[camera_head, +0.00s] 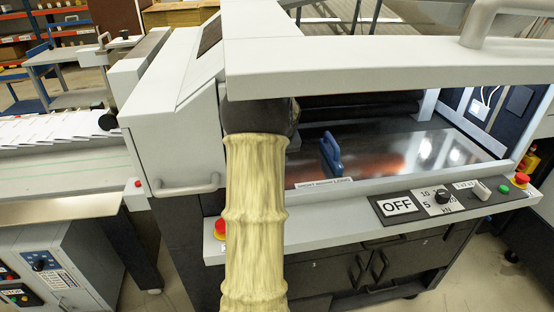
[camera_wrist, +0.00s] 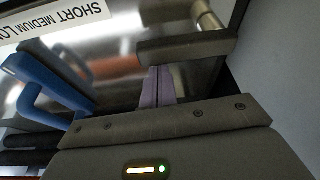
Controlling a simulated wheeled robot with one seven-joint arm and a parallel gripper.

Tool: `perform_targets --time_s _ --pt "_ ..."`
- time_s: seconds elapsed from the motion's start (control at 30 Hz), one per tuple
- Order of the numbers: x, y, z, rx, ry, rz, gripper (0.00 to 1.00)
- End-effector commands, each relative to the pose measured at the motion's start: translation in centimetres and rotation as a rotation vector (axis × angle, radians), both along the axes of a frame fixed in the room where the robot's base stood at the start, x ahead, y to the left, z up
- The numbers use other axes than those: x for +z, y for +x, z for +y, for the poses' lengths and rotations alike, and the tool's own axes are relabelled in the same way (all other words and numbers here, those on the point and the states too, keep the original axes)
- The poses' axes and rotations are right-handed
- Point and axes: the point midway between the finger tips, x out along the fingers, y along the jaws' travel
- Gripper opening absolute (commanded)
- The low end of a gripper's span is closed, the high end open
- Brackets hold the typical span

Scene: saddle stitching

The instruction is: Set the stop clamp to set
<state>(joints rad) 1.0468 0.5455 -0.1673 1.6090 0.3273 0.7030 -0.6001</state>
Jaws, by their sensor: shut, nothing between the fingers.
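In the wrist view, a dark grey lever bar (camera_wrist: 188,47) on a pale metal post (camera_wrist: 207,18) stands over the shiny plate; it looks like the stop clamp, but no label on it is readable. My gripper (camera_wrist: 158,72) is shut and empty, its lilac fingers pointing at the bar, their tips reaching its lower edge. I cannot tell whether they touch it. A blue handle (camera_wrist: 50,82) stands to the left of the fingers; it also shows in the head view (camera_head: 331,153). My sleeved arm hides the gripper and lever in the head view.
A SHORT MEDIUM label strip (camera_wrist: 62,30) runs along the plate's edge. The shiny plate (camera_head: 440,150) lies under a raised white guard bar (camera_head: 390,62).

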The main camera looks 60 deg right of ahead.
Motion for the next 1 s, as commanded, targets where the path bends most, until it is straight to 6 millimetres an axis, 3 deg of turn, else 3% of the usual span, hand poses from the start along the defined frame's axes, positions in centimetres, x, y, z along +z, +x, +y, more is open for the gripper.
perform_targets --time_s 0.17,0.6,1.0 --pt "0.8 -0.2 0.1 0.001 -0.002 0.0 0.0" --pt "6.6 -1.6 1.7 0.001 -0.002 0.0 0.0" --pt "7.1 -1.7 1.8 0.0 0.0 0.0 0.0"
